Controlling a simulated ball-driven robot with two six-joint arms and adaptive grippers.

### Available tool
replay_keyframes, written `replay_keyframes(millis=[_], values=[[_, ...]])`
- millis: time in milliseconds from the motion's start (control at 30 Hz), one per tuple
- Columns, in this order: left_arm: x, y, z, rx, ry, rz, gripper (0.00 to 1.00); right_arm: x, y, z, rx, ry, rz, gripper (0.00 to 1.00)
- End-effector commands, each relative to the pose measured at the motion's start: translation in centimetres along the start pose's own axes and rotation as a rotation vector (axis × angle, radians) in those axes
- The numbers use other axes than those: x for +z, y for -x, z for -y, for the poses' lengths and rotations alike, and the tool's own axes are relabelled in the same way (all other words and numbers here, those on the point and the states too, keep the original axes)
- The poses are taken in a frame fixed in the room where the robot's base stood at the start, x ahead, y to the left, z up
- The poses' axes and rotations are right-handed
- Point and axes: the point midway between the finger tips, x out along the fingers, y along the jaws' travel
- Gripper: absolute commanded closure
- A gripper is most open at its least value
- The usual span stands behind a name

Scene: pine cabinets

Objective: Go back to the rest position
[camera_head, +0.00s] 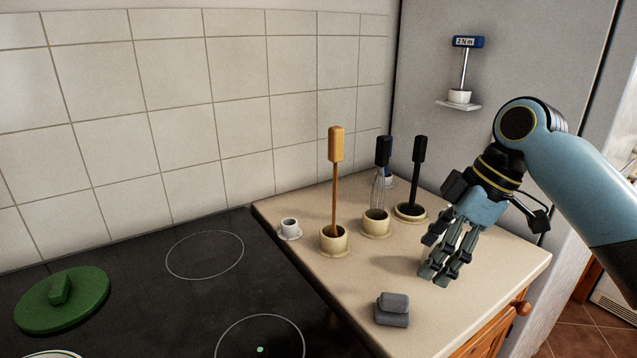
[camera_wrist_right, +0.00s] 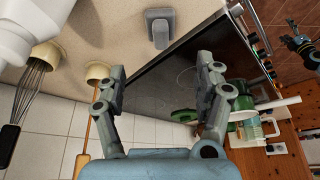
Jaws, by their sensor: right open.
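My right gripper (camera_head: 440,276) hangs over the right part of the beige worktop (camera_head: 370,285) in the head view, fingers pointing down. In the right wrist view its two fingers (camera_wrist_right: 163,95) are apart with nothing held between them. It is to the right of the tool holders and apart from them. No left gripper shows in the head view.
An orange-handled tool (camera_head: 335,150), a whisk (camera_head: 380,185) and a black-handled tool (camera_head: 418,175) stand in cream holders. A grey block (camera_head: 393,309) lies near the worktop's front. A small white cup (camera_head: 289,226) stands left. A green lid (camera_head: 62,302) rests on the black hob (camera_head: 150,300).

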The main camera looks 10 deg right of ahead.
Motion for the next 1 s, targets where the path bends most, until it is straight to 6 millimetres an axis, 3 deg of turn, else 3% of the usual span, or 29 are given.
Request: replay_keyframes(millis=[167, 300, 500, 933, 1000], values=[[0.1, 0.0, 0.0, 0.0, 0.0, 0.001, 0.11, 1.6, -2.4, 3.3, 0.031, -0.114, 0.043, 0.31], [0.0, 0.0, 0.0, 0.0, 0.0, 0.0, 0.11, 4.4, -4.5, 8.9, 0.121, -0.337, 0.098, 0.31], [0.2, 0.0, 0.0, 0.0, 0.0, 0.003, 0.11, 7.1, -4.4, 14.4, 0.247, -0.59, 0.126, 0.31], [0.1, 0.0, 0.0, 0.0, 0.0, 0.002, 0.11, 11.0, -0.7, 21.4, 0.456, -0.961, 0.125, 0.31], [0.1, -0.8, -0.1, 0.0, 0.0, 0.0, 0.11, 11.9, -3.4, 20.6, 0.448, -0.957, 0.134, 0.31]])
